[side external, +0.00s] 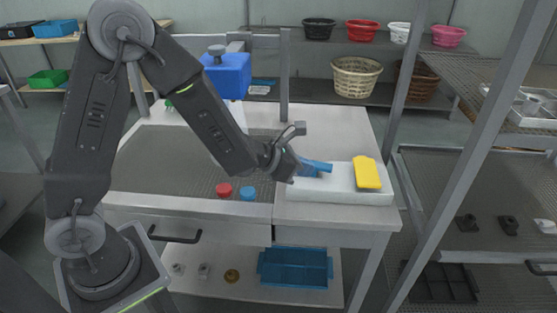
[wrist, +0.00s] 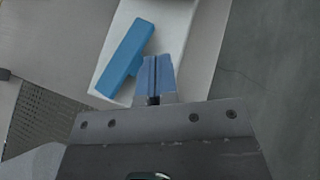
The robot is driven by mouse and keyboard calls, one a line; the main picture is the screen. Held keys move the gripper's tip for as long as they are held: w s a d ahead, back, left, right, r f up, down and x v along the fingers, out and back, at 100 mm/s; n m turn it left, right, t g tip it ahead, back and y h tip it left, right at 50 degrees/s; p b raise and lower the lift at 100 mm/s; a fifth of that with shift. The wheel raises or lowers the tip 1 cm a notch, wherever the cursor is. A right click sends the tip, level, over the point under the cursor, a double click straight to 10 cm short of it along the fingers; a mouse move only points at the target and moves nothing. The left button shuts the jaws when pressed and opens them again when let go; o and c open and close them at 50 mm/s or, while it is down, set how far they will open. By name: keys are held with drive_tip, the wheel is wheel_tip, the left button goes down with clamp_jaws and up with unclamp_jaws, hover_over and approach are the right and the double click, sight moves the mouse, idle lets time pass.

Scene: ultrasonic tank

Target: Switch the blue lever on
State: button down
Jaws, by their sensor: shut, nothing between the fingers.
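The blue lever (wrist: 125,58) is a long flat bar on a white base (wrist: 187,60). It also shows in the side view (side external: 322,166), where my gripper partly covers it. A yellow lever (side external: 367,173) stands tilted on the right part of the same white base. My gripper (wrist: 157,60) has blue fingertips that are together and empty. In the wrist view they lie just right of the blue lever's middle, very close to its edge. I cannot tell whether they touch it. In the side view the fingertips blend with the lever.
A red knob (side external: 224,190) and a blue knob (side external: 248,193) sit at the front of the tank (side external: 150,165), left of my gripper. A blue container (side external: 233,75) stands behind. A grey rack post (side external: 450,150) rises right of the bench.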

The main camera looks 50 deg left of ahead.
drive_tip(key=v, duration=0.8)
drive_tip(key=shift+s+a, duration=0.1)
